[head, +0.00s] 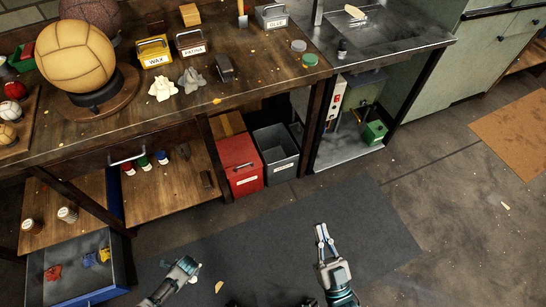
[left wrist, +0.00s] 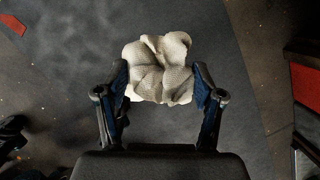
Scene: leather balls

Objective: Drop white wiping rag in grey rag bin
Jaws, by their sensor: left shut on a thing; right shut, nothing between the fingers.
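My left gripper (head: 187,266) is low at the bottom of the head view, over the dark mat. The left wrist view shows its fingers (left wrist: 162,88) shut on a crumpled white rag (left wrist: 158,68). A pale bit of the rag (head: 195,273) shows beside that gripper in the head view. The grey rag bin (head: 279,166) stands under the bench, right of a red bin (head: 241,165), with its open top showing. It is up and right of my left gripper, well apart from it. My right gripper (head: 321,233) is shut and empty over the mat.
A pale crumpled cloth (head: 162,88) and a grey one (head: 192,80) lie on the wooden bench (head: 130,113). An open blue drawer (head: 77,292) juts out at lower left.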

